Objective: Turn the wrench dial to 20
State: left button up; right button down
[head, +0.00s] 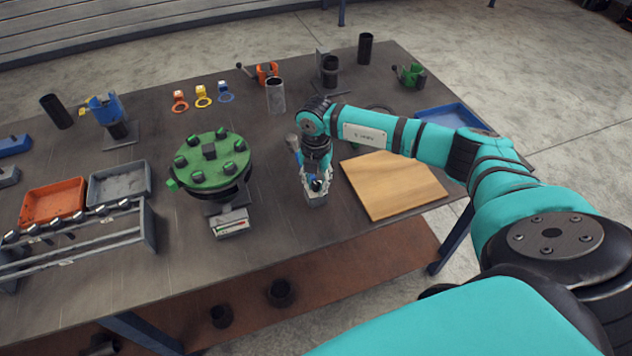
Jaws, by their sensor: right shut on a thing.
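My right gripper (316,185) points down over the middle of the table, left of the wooden board. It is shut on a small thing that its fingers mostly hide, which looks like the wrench. A bit of blue and a grey end (293,142) of this wrench show just behind and left of the gripper. The dial and its reading are too small and covered to make out. My left gripper is not in view.
A green flanged pipe (210,163) with bolts stands left of the gripper, with a small grey box (230,223) before it. The wooden board (394,185) lies right. A rack (75,238), an orange tray (53,201) and a grey tray (119,184) stand left. Coloured rings and pipe pieces stand behind.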

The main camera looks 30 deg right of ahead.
aim_at(315, 184)
jog(key=shift+m, duration=0.4)
jog(key=c, duration=1.1)
grip_release()
notch_tip(315, 184, up, 12)
jog(key=shift+r, duration=0.1)
jog(key=shift+a, duration=0.1)
